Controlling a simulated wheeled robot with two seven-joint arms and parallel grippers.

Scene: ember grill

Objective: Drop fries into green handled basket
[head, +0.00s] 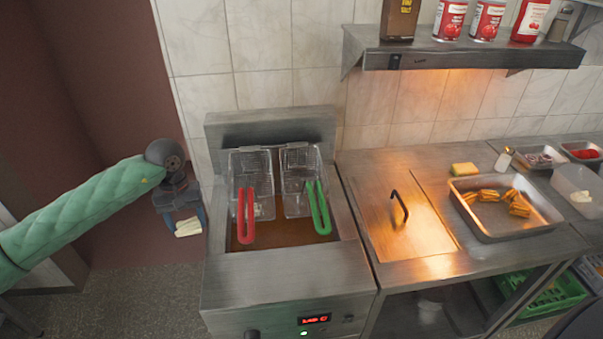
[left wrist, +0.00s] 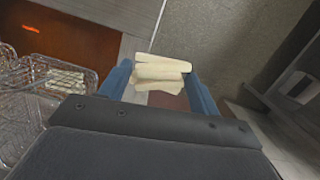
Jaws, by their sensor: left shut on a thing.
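My left gripper (head: 187,218) is shut on a small bunch of pale fries (head: 188,228). It holds them in the air to the left of the fryer, outside its rim. The left wrist view shows the fries (left wrist: 162,72) between the two blue fingers. The green handled basket (head: 300,180) is the right one of two wire baskets in the fryer, and its green handle (head: 319,208) points to the front. Whether it holds anything is unclear in the head view. My right gripper is not in view.
A red handled basket (head: 250,185) hangs left of the green one, nearer my left gripper. The fryer (head: 285,283) stands left of a counter with a lidded well (head: 400,215). A metal tray (head: 505,231) of cooked food lies farther right. A shelf (head: 470,56) with bottles and cans hangs above.

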